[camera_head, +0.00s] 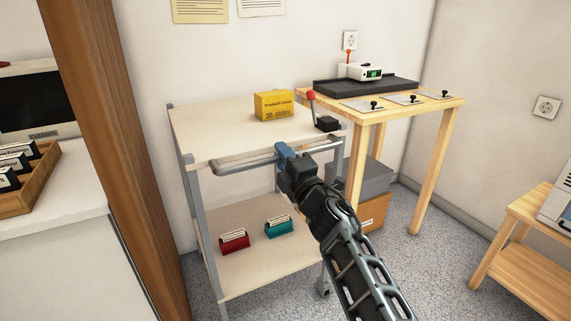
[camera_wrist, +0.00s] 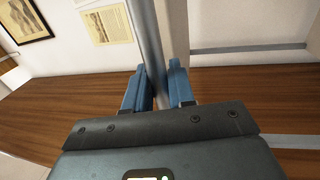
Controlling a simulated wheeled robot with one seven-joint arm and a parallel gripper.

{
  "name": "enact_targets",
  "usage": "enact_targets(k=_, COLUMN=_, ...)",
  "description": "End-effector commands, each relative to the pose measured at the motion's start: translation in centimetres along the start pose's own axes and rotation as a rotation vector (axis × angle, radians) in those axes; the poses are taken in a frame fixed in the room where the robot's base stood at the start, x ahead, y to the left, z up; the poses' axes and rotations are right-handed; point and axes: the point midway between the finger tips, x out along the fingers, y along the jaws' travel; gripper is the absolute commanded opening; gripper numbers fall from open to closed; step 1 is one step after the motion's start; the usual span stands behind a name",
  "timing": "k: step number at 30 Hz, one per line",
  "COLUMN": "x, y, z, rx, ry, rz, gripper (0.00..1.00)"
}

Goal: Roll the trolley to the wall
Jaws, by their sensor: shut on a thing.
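The trolley (camera_head: 213,130) has a pale top shelf, a pale lower shelf (camera_head: 236,270) and a grey metal frame. It stands close to the white back wall (camera_head: 222,60); its back edge is near the wall, but I cannot tell whether they touch. My gripper (camera_head: 284,152) is shut on the trolley's grey handle bar (camera_head: 240,168) at the front of the top shelf. In the wrist view the blue fingers (camera_wrist: 156,78) close on both sides of the handle bar (camera_wrist: 147,35). My arm hides part of the trolley's right side.
A yellow box (camera_head: 273,105) and a red-knobbed lever device (camera_head: 325,121) are on the trolley's top. Red (camera_head: 234,241) and teal (camera_head: 279,227) card holders are below. A wooden table (camera_head: 436,104) stands to the right, a brown wooden panel (camera_head: 110,130) to the left.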

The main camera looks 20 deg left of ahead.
Motion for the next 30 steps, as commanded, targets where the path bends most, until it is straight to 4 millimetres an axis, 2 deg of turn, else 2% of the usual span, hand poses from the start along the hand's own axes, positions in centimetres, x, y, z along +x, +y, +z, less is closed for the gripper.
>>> enact_targets(k=8, x=0.1, y=0.0, z=0.0, rx=-0.001, ry=-0.004, rz=-0.003, gripper=0.00)
enact_targets(k=9, x=0.1, y=0.0, z=0.0, rx=-0.002, ry=-0.004, rz=-0.003, gripper=0.25)
enact_targets(k=15, x=0.1, y=0.0, z=0.0, rx=-0.002, ry=-0.003, rz=-0.003, gripper=0.43)
enact_targets(k=23, x=-0.1, y=0.0, z=0.0, rx=-0.001, ry=-0.002, rz=-0.002, gripper=0.43)
enact_targets(k=30, x=-2.6, y=0.3, z=0.1, rx=-0.002, ry=-0.004, rz=-0.003, gripper=0.43)
